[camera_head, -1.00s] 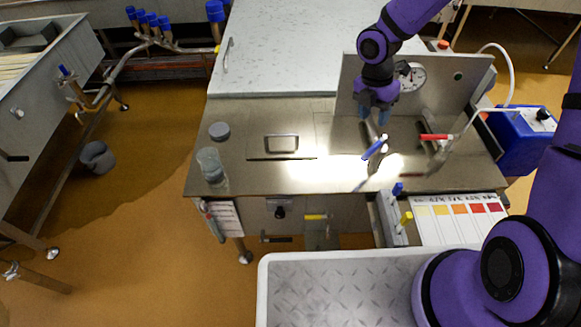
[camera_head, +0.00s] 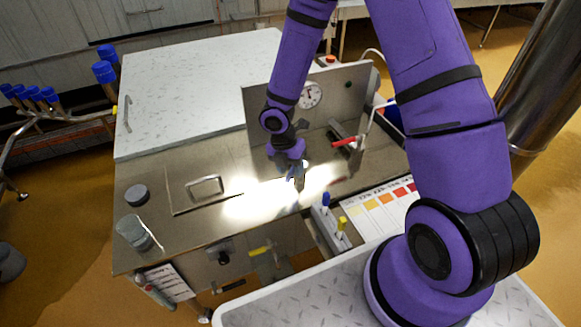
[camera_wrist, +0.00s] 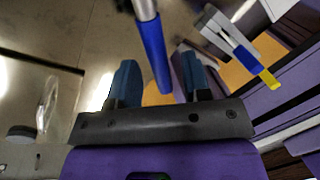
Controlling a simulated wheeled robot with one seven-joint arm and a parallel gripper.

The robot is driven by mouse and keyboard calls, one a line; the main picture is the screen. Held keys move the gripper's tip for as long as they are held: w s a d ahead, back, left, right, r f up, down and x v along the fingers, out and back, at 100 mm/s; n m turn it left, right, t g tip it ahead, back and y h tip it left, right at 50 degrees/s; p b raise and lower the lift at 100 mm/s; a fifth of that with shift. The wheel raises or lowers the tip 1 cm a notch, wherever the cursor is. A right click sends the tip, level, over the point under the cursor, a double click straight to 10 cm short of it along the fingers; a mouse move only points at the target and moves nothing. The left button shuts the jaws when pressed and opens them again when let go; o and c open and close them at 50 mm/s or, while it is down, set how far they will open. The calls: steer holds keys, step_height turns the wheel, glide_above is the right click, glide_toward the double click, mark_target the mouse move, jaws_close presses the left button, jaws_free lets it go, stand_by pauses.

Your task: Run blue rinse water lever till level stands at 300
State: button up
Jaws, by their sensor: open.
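The blue lever (camera_wrist: 152,52) runs between the two fingers of my gripper (camera_wrist: 158,82) in the wrist view, with a gap visible on either side. Its metal stem continues past the top of that view. In the head view my gripper (camera_head: 297,168) is low over the steel worktop and hides most of the lever. My gripper is open around the lever, and I see no clear contact. A clear beaker (camera_head: 133,233) stands at the worktop's left front corner; its level marks are too small to read. A round dial (camera_head: 310,95) is on the upright panel; its reading is illegible.
A red lever (camera_head: 346,141) with a white hose stands right of my gripper. A rack with blue and yellow handles (camera_head: 342,225) and a colour chart (camera_head: 372,207) lie in front. A dark puck (camera_head: 136,195) and a hatch handle (camera_head: 204,187) are at left.

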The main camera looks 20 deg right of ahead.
jaws_close()
steer(key=shift+w+a, duration=0.1)
steer(key=shift+w+a+m+g+y, duration=0.1)
steer(key=shift+w+a+m+y, duration=0.2)
steer(key=shift+w+m, duration=0.9)
steer(key=shift+w+a+m+g+y, duration=0.1)
steer(key=shift+w+a+m+y, duration=0.35)
steer(key=shift+m, duration=1.35)
steer(key=shift+w+a+m+g+y, duration=0.15)
steer(key=shift+w+m, duration=0.8)
steer(key=shift+m, duration=0.55)
steer(key=shift+w, duration=0.1)
jaws_free()
